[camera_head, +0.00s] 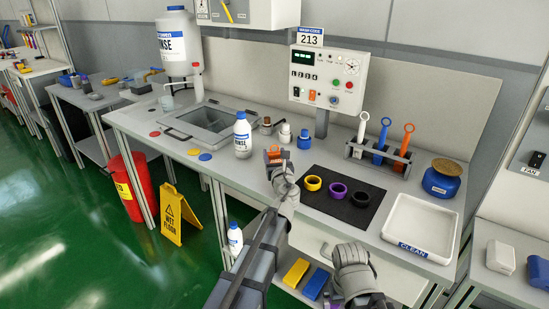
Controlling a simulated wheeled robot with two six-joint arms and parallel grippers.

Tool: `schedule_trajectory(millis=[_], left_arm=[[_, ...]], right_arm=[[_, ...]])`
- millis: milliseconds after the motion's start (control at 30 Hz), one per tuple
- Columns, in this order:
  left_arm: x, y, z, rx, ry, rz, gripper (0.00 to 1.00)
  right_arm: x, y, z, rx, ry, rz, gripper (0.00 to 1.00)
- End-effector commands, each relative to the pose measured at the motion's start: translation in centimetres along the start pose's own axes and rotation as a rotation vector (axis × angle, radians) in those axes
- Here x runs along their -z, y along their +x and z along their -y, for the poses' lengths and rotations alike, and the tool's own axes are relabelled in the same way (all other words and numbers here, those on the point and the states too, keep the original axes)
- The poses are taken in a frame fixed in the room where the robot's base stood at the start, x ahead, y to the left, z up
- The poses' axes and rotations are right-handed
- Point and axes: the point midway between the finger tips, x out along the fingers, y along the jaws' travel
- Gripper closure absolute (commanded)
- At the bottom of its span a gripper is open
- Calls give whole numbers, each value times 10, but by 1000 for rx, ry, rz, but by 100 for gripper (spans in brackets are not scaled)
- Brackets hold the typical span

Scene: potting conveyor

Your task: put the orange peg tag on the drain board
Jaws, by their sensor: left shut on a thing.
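My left gripper (276,165) is in the middle of the view, above the front part of the wash table. It is shut on a small orange piece that looks like the orange peg tag (274,152). Part of the tag is hidden by the fingers. The dark flat board (336,207), which seems to be the drain board, lies just right of the gripper. A yellow ring, a purple ring and a black ring lie on it. My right gripper (350,257) is low in the view, in front of the table; its fingers are not clear.
A white bottle (242,136) stands left of my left gripper, by the sink (212,120). A rack (378,155) with upright brushes stands behind the board. A white tray (421,226) and a blue jar (441,181) are on the right.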

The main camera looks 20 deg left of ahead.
Motion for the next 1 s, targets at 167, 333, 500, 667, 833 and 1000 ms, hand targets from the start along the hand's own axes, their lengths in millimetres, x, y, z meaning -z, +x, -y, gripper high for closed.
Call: schedule_trajectory(millis=[167,333,500,667,833,1000], left_arm=[[4,0,0,0,0,0,92],[3,0,0,0,0,0,22],[3,0,0,0,0,0,8],[2,0,0,0,0,0,8],[0,-8,0,1,0,0,8],[0,-43,-2,2,0,0,8]], right_arm=[[0,4,0,0,0,0,0],[0,3,0,0,0,0,0],[0,3,0,0,0,0,0],[0,2,0,0,0,0,0],[0,0,0,0,0,0,0],[0,0,0,0,0,0,0]])
